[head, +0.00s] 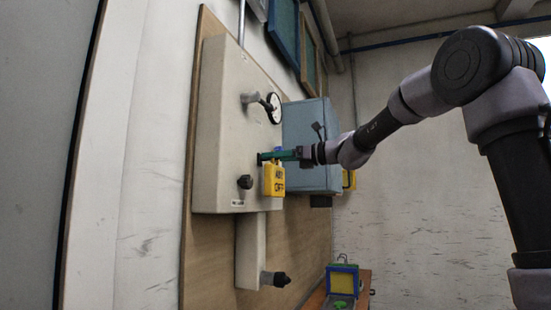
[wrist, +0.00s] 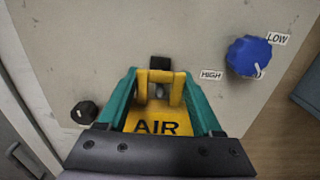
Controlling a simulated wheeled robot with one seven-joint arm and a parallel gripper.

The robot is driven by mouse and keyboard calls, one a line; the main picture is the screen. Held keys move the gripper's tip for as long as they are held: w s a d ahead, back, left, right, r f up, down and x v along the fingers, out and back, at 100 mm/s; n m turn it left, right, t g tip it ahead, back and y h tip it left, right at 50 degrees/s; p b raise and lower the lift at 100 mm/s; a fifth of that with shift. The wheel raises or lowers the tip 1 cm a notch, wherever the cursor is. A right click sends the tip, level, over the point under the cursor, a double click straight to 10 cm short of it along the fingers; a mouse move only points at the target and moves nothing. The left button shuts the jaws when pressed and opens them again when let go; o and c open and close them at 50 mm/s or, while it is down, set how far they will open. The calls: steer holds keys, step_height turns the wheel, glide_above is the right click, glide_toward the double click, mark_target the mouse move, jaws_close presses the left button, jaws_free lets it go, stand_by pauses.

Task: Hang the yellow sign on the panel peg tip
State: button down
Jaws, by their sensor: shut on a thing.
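The yellow sign (head: 273,181) hangs from my gripper (head: 262,157) in front of the beige panel (head: 225,120), its lettered face showing. In the wrist view the sign (wrist: 155,112) reads "AIR" and sits between the two teal fingers of my gripper (wrist: 158,76), which are shut on it. Its yellow loop points toward the panel. A dark square peg part (wrist: 160,62) shows just beyond the loop, and a small grey piece shows inside the loop opening. I cannot tell whether the loop is around the peg or only in front of it. In the head view my fingers hide the peg.
A blue knob (wrist: 248,56) with HIGH and LOW labels is to the right, and a black knob (wrist: 84,112) to the left. A gauge (head: 273,108) is higher on the panel. A blue-grey box (head: 312,130) stands behind. A lower black knob (head: 276,279) juts out below.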

jaws_free()
steer(key=shift+d, duration=0.1)
steer(key=v, duration=1.1)
steer(key=s+d+f+n+h, duration=0.2)
steer(key=s+f+n+h, duration=0.2)
steer(key=s+f, duration=0.3)
steer(key=s+d+f+n+h, duration=0.3)
steer(key=s+f+n+h, duration=0.15)
steer(key=s+f, duration=0.3)
steer(key=s+d+f+n+t+h, duration=0.1)
steer(key=s+d+f+n+h, duration=0.5)
steer(key=s+d+f+n, duration=0.3)
steer(key=d+f, duration=0.2)
steer(key=d, duration=0.1)
steer(key=shift+d, duration=0.4)
